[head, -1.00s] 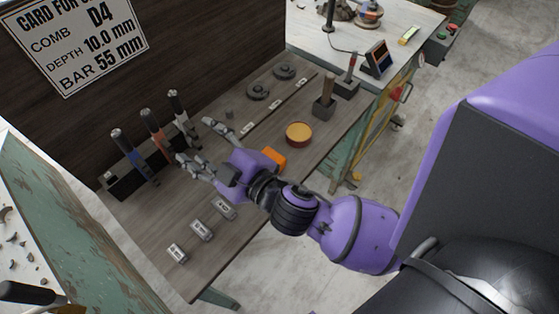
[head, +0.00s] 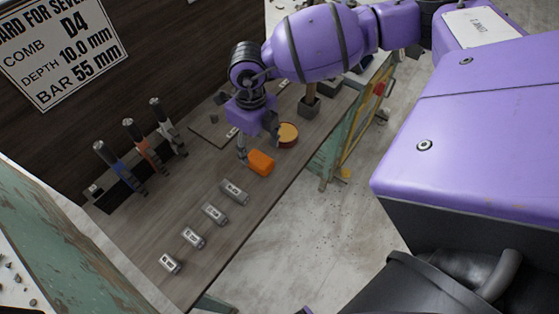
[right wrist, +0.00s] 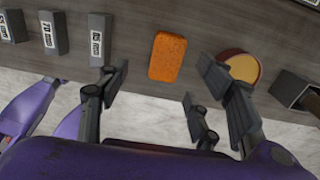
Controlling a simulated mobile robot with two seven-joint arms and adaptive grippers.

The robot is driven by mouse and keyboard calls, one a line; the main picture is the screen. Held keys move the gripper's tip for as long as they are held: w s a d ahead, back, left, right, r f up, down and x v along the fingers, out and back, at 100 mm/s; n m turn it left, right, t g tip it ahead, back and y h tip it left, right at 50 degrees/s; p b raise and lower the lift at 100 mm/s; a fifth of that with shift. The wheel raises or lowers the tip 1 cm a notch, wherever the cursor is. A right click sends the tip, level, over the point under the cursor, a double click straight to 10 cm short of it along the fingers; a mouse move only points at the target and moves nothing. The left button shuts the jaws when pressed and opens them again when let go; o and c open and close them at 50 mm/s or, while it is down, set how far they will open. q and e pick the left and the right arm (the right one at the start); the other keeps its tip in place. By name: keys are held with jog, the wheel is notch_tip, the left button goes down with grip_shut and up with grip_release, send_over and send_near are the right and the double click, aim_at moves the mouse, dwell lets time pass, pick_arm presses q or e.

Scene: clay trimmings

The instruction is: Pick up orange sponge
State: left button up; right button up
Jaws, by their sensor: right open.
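The orange sponge (head: 261,162) lies flat on the wooden bench top, just in front of a round yellow-topped dish. In the right wrist view the sponge (right wrist: 168,57) shows whole, with its long side pointing away from the palm. My right gripper (head: 258,136) is open and empty, reaching down from the back right, close to the sponge on its far side. In the wrist view the spread fingers of the right gripper (right wrist: 160,88) stand left and right of the sponge, and I see no contact. My left gripper is out of view.
The round dish (head: 287,135) stands close to the right finger. Several grey labelled blocks (head: 234,192) line the bench's front left. Upright handled tools (head: 134,147) stand in a rack at the back. A tool holder (head: 309,106) stands beyond the dish. Bare bench (head: 200,183) lies left of the sponge.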

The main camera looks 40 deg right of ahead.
aim_at(259, 159)
jog(key=shift+w+d+f, duration=0.1)
jog(key=shift+w+d, duration=0.15)
jog(key=shift+d, duration=0.15)
notch_tip(259, 159, down, 7)
jog(key=shift+s+f, duration=0.1)
jog(key=shift+f, duration=0.05)
jog(key=shift+c, duration=0.2)
jog(key=c, duration=1.1)
